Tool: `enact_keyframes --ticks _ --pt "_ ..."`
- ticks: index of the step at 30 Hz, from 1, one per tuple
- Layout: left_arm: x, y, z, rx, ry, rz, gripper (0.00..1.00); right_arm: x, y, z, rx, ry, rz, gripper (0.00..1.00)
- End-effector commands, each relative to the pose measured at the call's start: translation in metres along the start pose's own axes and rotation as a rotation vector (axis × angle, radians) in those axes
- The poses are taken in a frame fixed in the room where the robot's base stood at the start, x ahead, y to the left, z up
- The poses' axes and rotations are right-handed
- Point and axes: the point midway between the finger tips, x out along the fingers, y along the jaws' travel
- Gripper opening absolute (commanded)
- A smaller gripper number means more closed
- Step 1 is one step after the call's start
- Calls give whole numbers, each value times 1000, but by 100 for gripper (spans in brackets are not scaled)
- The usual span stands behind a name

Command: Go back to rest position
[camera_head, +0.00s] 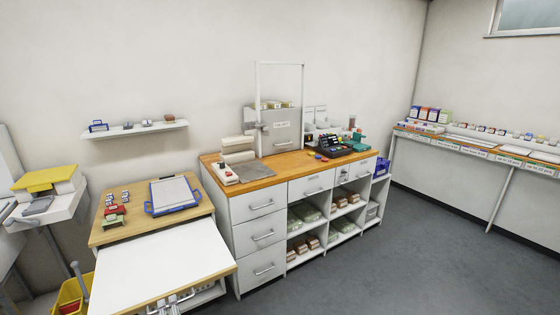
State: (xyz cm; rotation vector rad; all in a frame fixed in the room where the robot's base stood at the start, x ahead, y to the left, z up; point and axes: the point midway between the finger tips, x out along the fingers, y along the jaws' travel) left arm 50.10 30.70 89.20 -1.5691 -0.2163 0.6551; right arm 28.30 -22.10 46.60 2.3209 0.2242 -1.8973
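The task line names no object.
A workbench with a wooden top (263,179) and drawers stands in the middle. In front left is a low table with a white top (150,262), with a blue-edged tray (174,194) behind it. A yellow bin (70,296) is lower left. Grey floor (400,262) is open at right.

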Motion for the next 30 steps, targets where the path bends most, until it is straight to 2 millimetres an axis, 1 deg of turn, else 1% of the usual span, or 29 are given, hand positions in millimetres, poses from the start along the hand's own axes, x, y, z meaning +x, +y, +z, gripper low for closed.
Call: enact_keyframes --ticks 1,6,23,30 --pt "-1 -4 0 0 0 0 34 -4 0 -1 0 0 0 40" --pt "-4 -13 1 1 0 0 34 -13 0 -3 0 0 0 40" --pt "-7 -26 1 1 0 -1 34 -26 0 -5 0 0 0 40" --pt "-6 -24 1 1 0 -1 34 -24 0 -5 0 0 0 40"
